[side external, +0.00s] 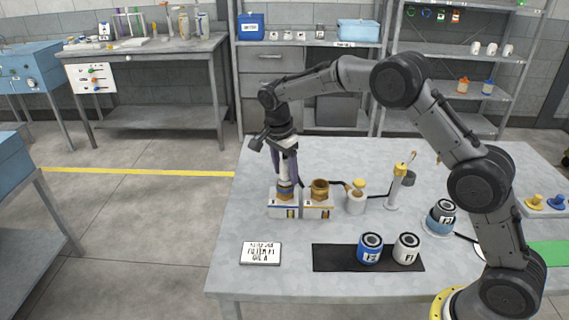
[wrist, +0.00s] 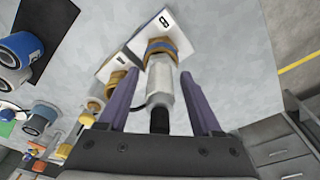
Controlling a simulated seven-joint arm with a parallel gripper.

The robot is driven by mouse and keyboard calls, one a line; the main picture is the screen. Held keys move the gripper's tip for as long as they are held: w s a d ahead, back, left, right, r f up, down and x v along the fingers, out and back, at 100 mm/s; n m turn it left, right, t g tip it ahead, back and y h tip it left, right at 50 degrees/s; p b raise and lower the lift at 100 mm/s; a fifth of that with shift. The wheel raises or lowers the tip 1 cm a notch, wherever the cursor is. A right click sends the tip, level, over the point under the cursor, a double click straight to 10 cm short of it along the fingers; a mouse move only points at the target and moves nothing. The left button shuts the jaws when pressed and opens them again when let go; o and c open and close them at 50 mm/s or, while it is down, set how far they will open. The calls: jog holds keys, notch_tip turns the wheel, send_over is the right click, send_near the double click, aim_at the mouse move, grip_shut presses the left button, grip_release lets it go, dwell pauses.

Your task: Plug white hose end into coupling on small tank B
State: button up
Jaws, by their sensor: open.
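The white hose end (wrist: 160,80) stands in line with a brass and blue coupling (wrist: 161,48) and appears to meet it; how deep it sits cannot be told. Its black tail (wrist: 159,121) points toward my wrist. My gripper (wrist: 160,77) is open, with a purple finger on each side of the white hose end and visible gaps between. In the side view my gripper (side external: 285,172) is directly above the coupling.
A second tank (side external: 318,212) with a bare brass coupling (side external: 320,187) stands close on the right. A yellow-capped canister (side external: 356,197) and a yellow-topped pump (side external: 399,185) are further right. Blue and white filters (side external: 370,249) stand on a black mat (side external: 335,257). A sign (side external: 261,252) lies in front.

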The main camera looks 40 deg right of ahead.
aim_at(280, 186)
notch_tip(280, 186, up, 12)
jog(key=a, duration=0.2)
jog(key=s+r+n+t, duration=0.1)
jog(key=s+r+n, duration=0.3)
jog(key=s+r, duration=0.25)
jog(key=s+d+r+n+t+y, duration=0.1)
jog(key=s+d+n+t, duration=0.15)
jog(key=s+n, duration=1.25)
jog(key=s+f+t, duration=0.1)
jog(key=s+f, duration=0.2)
jog(key=s, duration=0.4)
jog(key=s+f+m+t, duration=0.1)
jog(key=s+f, duration=0.2)
jog(key=s, duration=0.5)
jog(key=shift+s+a+y, duration=0.25)
jog(key=shift+a+y, duration=0.15)
